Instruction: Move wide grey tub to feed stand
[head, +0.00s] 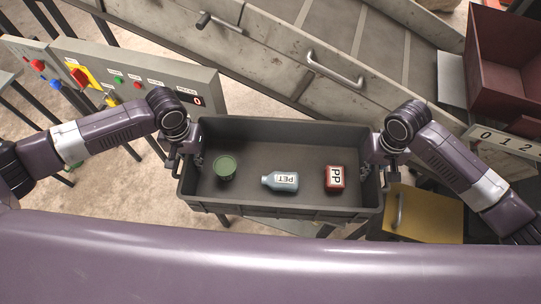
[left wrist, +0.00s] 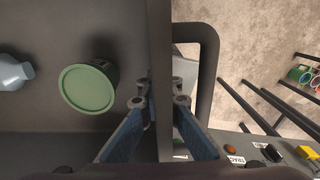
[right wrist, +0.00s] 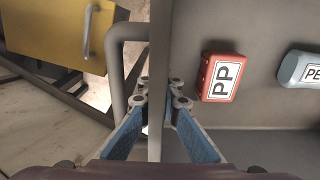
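The wide grey tub (head: 290,211) is in front of me in the head view, held between my two arms. Inside lie a green can (head: 225,167), a light blue PET bottle (head: 281,181) and a red PP container (head: 334,179). My left gripper (left wrist: 158,101) has its fingers on either side of the tub's left wall, closed on it. My right gripper (right wrist: 160,100) likewise has its fingers closed on either side of the right wall. The tub's side handles show outside the walls in both wrist views. I cannot make out which thing is the feed stand.
A control panel (head: 130,75) with buttons stands at the left. A grey metal chute with handles (head: 335,68) lies behind the tub. A dark red bin (head: 505,80) is at the upper right. A yellow panel with a handle (head: 430,215) is right of the tub.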

